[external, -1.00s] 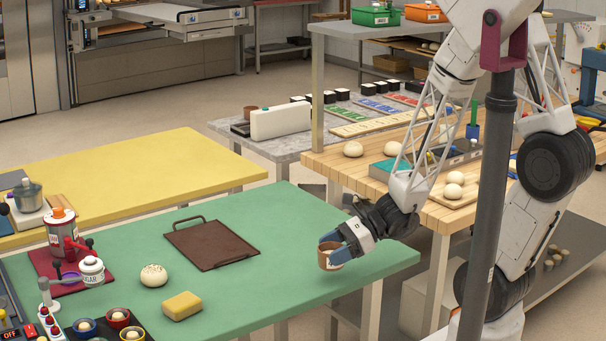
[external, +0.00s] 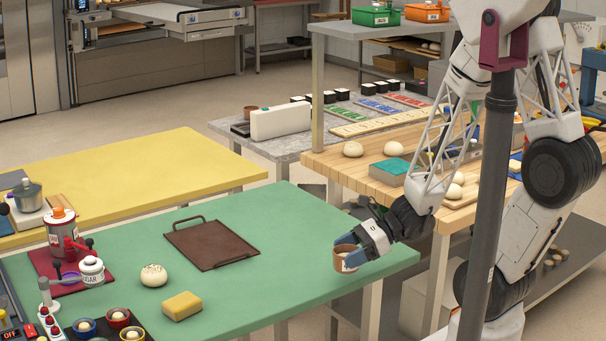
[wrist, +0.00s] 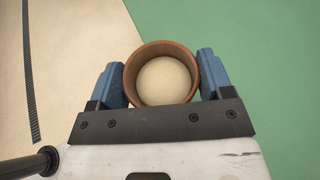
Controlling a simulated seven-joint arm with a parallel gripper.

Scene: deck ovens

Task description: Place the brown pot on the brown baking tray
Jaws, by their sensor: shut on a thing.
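The brown pot (external: 341,259) is at the right end of the green table, close to its edge. In the wrist view the pot (wrist: 133,68) is round, with a pale ball, likely dough, inside. My gripper (external: 357,254) is shut on the pot, with one blue finger on each side in the wrist view (wrist: 161,80). Whether the pot touches the table is hard to tell. The brown baking tray (external: 210,245), flat with a handle at its back left, lies on the green table to the left of my gripper. Nothing lies on it.
A dough ball (external: 154,275) and a yellow block (external: 182,306) lie in front of the tray. The green table (external: 290,255) is clear between tray and pot.

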